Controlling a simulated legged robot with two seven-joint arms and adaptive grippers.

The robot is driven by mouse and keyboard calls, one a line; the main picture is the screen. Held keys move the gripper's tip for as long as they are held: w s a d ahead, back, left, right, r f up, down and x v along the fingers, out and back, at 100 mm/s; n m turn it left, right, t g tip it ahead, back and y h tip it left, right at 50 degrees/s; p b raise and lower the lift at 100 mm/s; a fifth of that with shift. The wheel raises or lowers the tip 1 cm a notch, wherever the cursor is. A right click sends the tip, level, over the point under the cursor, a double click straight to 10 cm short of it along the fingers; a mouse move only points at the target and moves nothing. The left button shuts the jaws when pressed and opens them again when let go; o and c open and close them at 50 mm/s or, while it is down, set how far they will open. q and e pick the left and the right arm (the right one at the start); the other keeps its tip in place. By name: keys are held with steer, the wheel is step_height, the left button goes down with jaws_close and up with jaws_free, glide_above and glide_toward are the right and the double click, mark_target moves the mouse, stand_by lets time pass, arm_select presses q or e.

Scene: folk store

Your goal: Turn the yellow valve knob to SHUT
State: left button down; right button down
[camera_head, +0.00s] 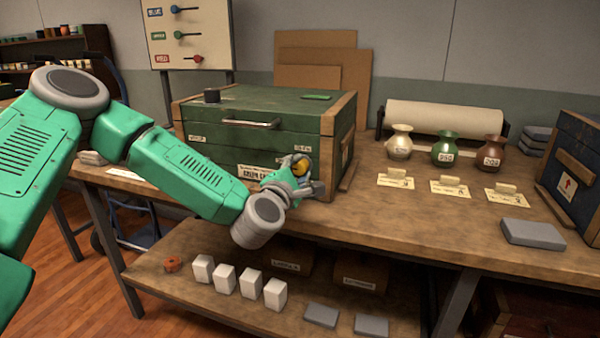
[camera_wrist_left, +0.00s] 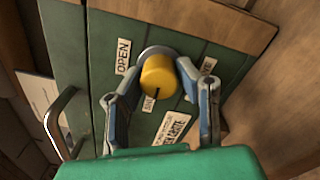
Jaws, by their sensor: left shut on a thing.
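The yellow valve knob (camera_wrist_left: 158,77) sits on the front of the green chest (camera_wrist_left: 75,60), and shows partly in the head view (camera_head: 300,167). My left gripper (camera_wrist_left: 160,88) is shut on the knob, one finger on each side. A dark mark on the knob's face points down in the wrist view, toward a small, partly hidden label (camera_wrist_left: 148,103) that seems to read SHUT. The OPEN label (camera_wrist_left: 123,55) is left of the knob. Another label at the right is partly covered by a finger. My right gripper is not in view.
The chest stands on a wooden workbench (camera_head: 420,225), with its metal handle (camera_head: 250,123) left of my gripper. Three small vases (camera_head: 445,148) with cards stand to the right. White blocks (camera_head: 225,278) lie on the shelf below. The bench front right of the chest is mostly clear.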

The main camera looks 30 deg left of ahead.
arm_select(q)
steer(key=c, duration=2.3)
jaws_free()
steer(key=shift+s+f, duration=0.15)
steer(key=shift+f, duration=0.3)
steer(key=o, duration=1.1)
steer(key=shift+a, duration=0.1)
steer(key=shift+o, duration=0.2)
steer(key=shift+r, duration=0.15)
steer(key=shift+s+r, duration=0.1)
steer(key=shift+s, duration=0.35)
steer(key=v, duration=1.1)
steer(key=shift+w+f, duration=0.1)
steer(key=shift+f, duration=0.15)
